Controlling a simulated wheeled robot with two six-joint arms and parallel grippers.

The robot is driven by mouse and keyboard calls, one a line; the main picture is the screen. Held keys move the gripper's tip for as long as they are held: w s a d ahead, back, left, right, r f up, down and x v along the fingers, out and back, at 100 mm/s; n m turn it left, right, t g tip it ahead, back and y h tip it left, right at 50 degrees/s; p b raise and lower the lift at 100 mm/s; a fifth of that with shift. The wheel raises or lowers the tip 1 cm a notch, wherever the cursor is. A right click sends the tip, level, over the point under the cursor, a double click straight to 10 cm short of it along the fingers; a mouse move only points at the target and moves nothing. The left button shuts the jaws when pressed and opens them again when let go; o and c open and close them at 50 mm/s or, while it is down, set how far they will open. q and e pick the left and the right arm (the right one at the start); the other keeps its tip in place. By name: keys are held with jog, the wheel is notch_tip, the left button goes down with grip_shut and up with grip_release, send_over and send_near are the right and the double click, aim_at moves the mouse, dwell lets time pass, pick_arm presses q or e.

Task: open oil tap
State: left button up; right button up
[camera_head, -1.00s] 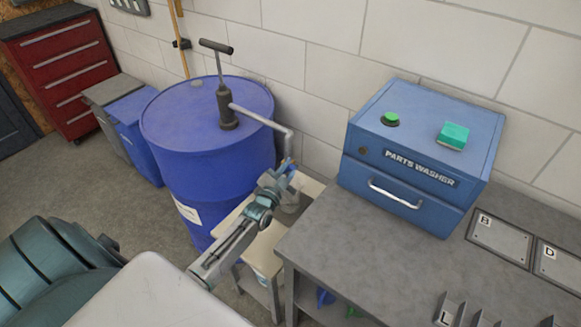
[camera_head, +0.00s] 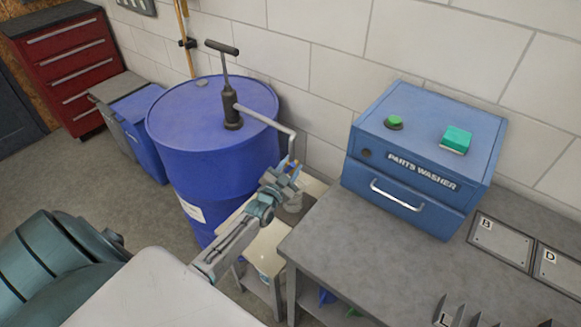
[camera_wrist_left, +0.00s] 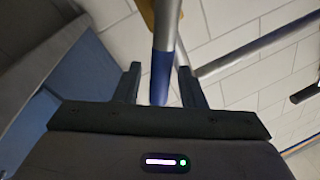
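The oil drum (camera_head: 215,150) is blue and carries a hand pump (camera_head: 231,110) with a T-handle. A grey spout pipe (camera_head: 270,122) runs from the pump and bends down in front of the wall. At its lower end is a small tap (camera_head: 291,163) with blue and orange-yellow bits, partly hidden by my left gripper (camera_head: 287,182). In the left wrist view, a grey and blue bar (camera_wrist_left: 161,75) stands between the two fingers of my left gripper (camera_wrist_left: 160,86), with gaps on both sides. The fingers are open. My right gripper is out of view.
A grey bench (camera_head: 350,250) with a blue parts washer (camera_head: 420,150) stands close on the right. A low pale stand (camera_head: 262,255) is below the spout, with a small container (camera_head: 294,203) on it. A red tool cabinet (camera_head: 60,60) is at the far left.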

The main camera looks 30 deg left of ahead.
pick_arm(q)
jog(key=s+f, duration=0.1)
jog(key=s, duration=0.9)
jog(key=shift+s+d, duration=0.35)
jog(key=shift+d, duration=0.1)
